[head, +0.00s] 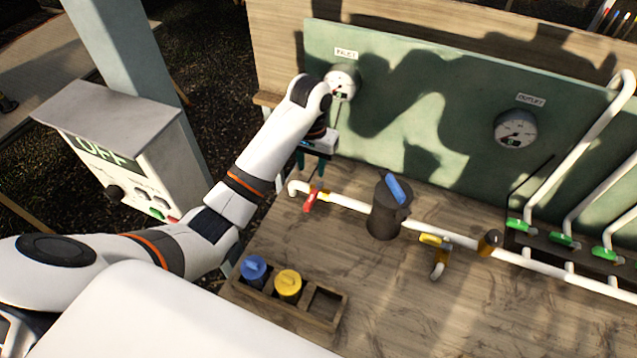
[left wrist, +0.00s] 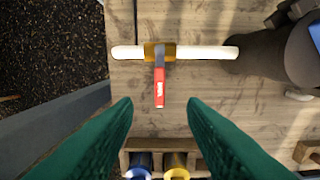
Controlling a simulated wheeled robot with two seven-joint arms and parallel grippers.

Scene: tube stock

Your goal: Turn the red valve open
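The red valve handle (head: 310,203) is on the white pipe (head: 347,204), near its left end. In the left wrist view the red handle (left wrist: 159,92) lies crosswise to the pipe (left wrist: 206,52), with a brass body (left wrist: 153,51) at the joint. My left gripper (head: 311,168) is above the valve, fingers pointing down. In the wrist view the green fingers of my left gripper (left wrist: 161,110) are wide apart with nothing between them, and the handle's free end shows just beyond the gap. They look apart from the handle. My right gripper is not in view.
A dark cylindrical housing (head: 384,220) with a blue top stands right of the valve. A yellow-handled valve (head: 435,240) and several green-handled valves sit farther right. A wooden rack (head: 316,318) holds blue and yellow caps. The green panel (head: 430,120) with gauges stands behind; a control box reads OFF (head: 95,150).

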